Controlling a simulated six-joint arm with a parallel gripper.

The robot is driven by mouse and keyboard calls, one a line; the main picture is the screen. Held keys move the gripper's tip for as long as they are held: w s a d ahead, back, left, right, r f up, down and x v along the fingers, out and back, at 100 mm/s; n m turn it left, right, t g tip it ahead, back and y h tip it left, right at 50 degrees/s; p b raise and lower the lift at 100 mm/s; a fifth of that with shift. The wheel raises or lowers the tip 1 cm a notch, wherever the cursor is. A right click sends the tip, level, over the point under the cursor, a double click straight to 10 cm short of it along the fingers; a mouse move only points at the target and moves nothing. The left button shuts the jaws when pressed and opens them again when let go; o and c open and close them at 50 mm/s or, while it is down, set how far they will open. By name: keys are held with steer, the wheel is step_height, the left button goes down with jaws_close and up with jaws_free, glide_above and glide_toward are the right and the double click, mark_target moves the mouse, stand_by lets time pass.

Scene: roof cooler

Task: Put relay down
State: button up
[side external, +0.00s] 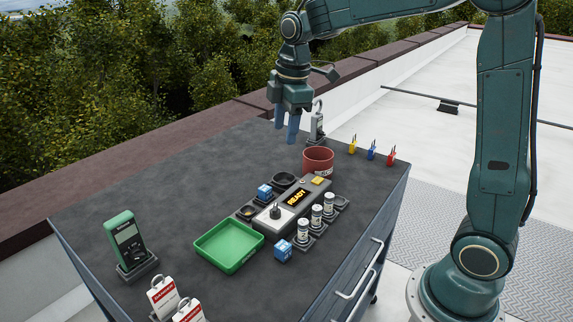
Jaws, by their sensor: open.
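My gripper (287,127) is open, with its blue fingers pointing down above the back part of the dark worktop (180,185). I see nothing between its fingers. One blue relay-like block (265,192) sits at the back left of the grey tester (294,205), whose display reads READY. A second blue block with white markings (283,251) is at the front of the tester, near the green tray's right corner. Which one is the task's relay I cannot tell. Both blocks are well below and in front of my gripper, apart from it.
An empty green tray (199,246) lies left of the tester. A red bin (318,164) stands behind it, and several white cylinders (316,215) stand to its right. A green meter (127,240) and red-and-white tags (163,296) are at front left. The worktop's back left is clear.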

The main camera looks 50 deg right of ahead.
steer(key=s+a+m+t, duration=0.2)
steer(key=s+m, duration=0.4)
steer(key=s, duration=0.6)
steer(key=s+a+m+t, duration=0.1)
steer(key=s+m, duration=0.5)
steer(key=s, duration=0.6)
steer(key=shift+a+r+t, duration=0.35)
steer(key=shift+a+t, duration=0.05)
steer(key=shift+a, duration=0.15)
steer(key=shift+w, duration=0.1)
steer(key=shift+c, duration=0.2)
